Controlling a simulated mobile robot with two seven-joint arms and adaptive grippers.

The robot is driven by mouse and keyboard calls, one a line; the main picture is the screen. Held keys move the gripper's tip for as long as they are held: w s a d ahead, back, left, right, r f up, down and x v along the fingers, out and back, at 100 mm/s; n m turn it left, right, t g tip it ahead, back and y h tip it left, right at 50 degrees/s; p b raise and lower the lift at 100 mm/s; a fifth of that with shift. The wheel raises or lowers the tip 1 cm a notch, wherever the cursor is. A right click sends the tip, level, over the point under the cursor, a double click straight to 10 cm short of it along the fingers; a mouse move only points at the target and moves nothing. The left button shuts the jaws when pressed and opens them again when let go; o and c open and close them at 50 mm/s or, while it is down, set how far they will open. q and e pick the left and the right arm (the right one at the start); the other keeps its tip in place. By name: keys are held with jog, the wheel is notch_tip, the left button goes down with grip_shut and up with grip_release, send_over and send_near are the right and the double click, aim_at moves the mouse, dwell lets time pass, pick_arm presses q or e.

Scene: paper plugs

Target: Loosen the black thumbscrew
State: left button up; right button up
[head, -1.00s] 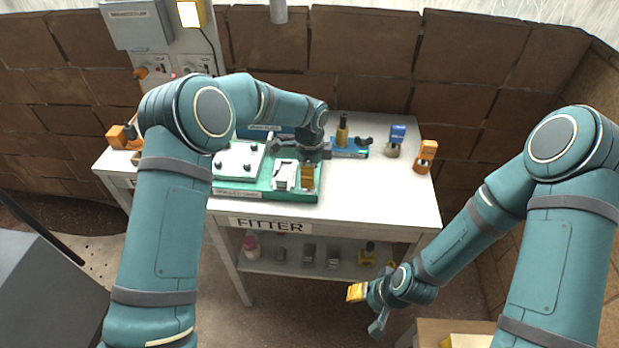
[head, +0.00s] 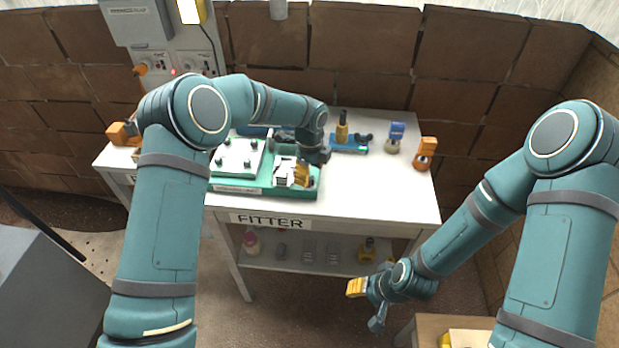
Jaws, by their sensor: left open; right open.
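The green fixture board (head: 265,190) lies on the table and carries a white plate (head: 238,157) with several small dark knobs. A whitish block (head: 283,174) stands on the board's right part. My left gripper (head: 303,174) is open over this right part, with a yellow finger pad close to the block; contact cannot be told. A dark knob (head: 366,139) shows at the blue base behind, but I cannot tell which knob is the black thumbscrew. The gripper and wrist hide part of the board. My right gripper (head: 367,304) is open and empty, below table height in front of the table.
The white table (head: 380,195) has free room at its right front. A blue base (head: 348,149) with a yellow bottle (head: 342,133), a blue-topped item (head: 396,133) and an orange item (head: 425,152) stand at the back. A lower shelf (head: 300,262) holds several small items.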

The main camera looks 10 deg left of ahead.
aim_at(310, 178)
pick_arm(q)
jog(key=shift+f+b, duration=0.85)
jog(key=shift+f, duration=0.75)
grip_shut()
jog(key=shift+n, duration=0.9)
grip_release()
jog(key=shift+r, duration=0.15)
